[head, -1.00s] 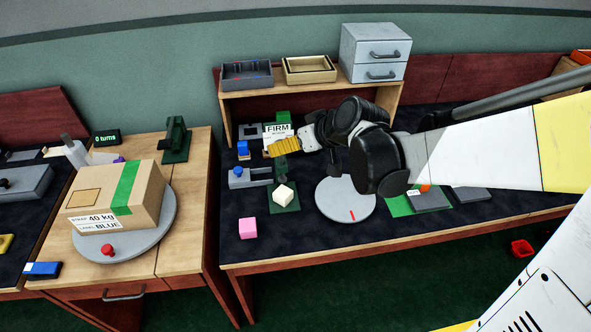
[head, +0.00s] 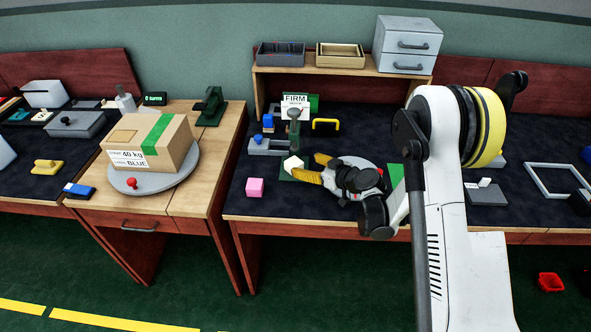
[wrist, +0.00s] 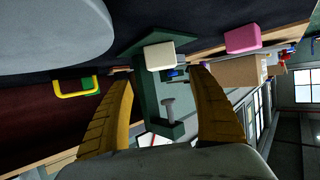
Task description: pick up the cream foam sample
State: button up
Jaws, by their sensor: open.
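The cream foam sample (head: 293,163) is a small pale block on the dark green base of a small press-like stand (head: 294,130). My gripper (head: 312,168) is just to the right of the sample in the head view, with its yellow fingers spread toward it. In the wrist view the cream sample (wrist: 160,56) shows beyond and between the two open fingertips (wrist: 160,78), apart from them. The gripper is open and empty. A pink block (head: 255,187) stands to the left of the sample, and it also shows in the wrist view (wrist: 243,39).
A grey round turntable (head: 358,163) lies under and behind my gripper. A grey fixture with a blue knob (head: 268,144), a FIRM sign (head: 295,101) and a yellow handle (head: 326,121) are behind the sample. The desk's front edge is close; dark mat around the pink block is clear.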

aim_at(295, 163)
jog(key=x, duration=0.2)
jog(key=shift+w+a+f, duration=0.1)
jog(key=shift+w+f, duration=0.05)
jog(key=b+x, duration=0.2)
jog(key=x, duration=0.1)
jog(key=b+x, duration=0.1)
jog(key=shift+a+f, duration=0.3)
jog(key=shift+w+a+f, duration=0.1)
jog(key=shift+a, duration=0.1)
jog(key=c, duration=0.9)
